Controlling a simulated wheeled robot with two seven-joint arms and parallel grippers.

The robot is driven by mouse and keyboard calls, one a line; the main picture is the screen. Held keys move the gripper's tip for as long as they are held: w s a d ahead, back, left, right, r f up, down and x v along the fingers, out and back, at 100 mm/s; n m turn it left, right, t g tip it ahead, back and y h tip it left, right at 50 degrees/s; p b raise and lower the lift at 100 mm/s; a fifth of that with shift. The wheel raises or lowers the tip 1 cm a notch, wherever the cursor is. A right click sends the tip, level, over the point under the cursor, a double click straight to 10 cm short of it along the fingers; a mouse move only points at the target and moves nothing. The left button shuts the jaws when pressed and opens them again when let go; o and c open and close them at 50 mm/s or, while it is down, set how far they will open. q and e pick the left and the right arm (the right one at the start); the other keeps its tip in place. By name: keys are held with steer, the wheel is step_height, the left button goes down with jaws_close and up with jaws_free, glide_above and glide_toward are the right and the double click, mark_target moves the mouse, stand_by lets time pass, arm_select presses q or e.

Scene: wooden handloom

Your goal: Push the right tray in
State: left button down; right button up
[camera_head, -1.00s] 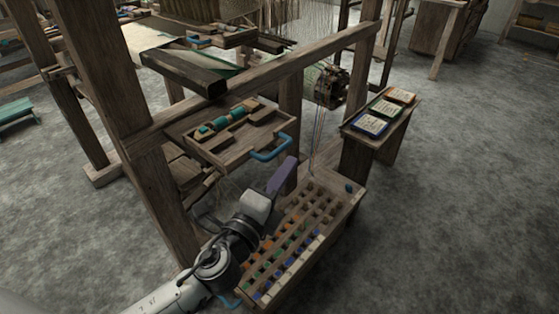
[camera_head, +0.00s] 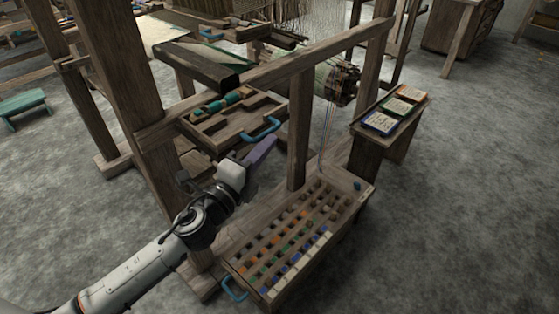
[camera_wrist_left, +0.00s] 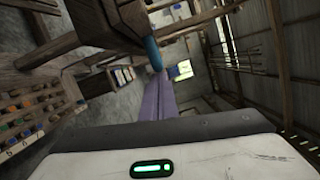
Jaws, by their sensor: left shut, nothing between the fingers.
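The wooden tray (camera_head: 211,141) under the loom's front beam is pulled partly out and has a blue handle (camera_head: 262,131) on its front. Teal and wooden pieces lie in it. My left gripper (camera_head: 267,143), with purple fingers, is shut and empty, its tips right at the handle. Whether they touch it I cannot tell. In the left wrist view the fingers (camera_wrist_left: 158,92) point at the blue handle (camera_wrist_left: 153,53), which partly shows beside the dark tray wood. My right gripper is out of view.
Below stands a compartment box (camera_head: 355,206) with coloured spools and its own blue handle (camera_head: 234,290). A loom post (camera_head: 300,130) rises just right of the tray. A side stand (camera_head: 368,143) with small cards is further right. Grey floor is open at right.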

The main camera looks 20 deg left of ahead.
arm_select(q)
steer(key=shift+w+a+r, duration=0.1)
steer(key=shift+w+a, duration=0.1)
steer(key=shift+a, duration=0.15)
steer(key=s+d+f+b, duration=0.1)
steer(key=s+d+b, duration=0.1)
steer(key=s, duration=0.9)
steer(key=shift+s+f, duration=0.2)
steer(key=shift+s, duration=0.1)
steer(key=shift+d, duration=0.1)
steer(key=s+f+n+g, duration=0.3)
steer(key=s+f+n, duration=0.2)
steer(key=f, duration=0.4)
steer(key=s+d+f+n+g, duration=0.1)
steer(key=s+f+n+g, duration=0.2)
steer(key=s+f+n, duration=0.2)
steer(key=s+d+f+n+g+y, duration=0.1)
steer(key=s+f+n+g, duration=0.2)
steer(key=f+n, duration=0.6)
step_height(320, 180, down, 4)
steer(key=s, duration=0.2)
steer(key=shift+s+d, duration=0.25)
steer(key=shift+s, duration=0.1)
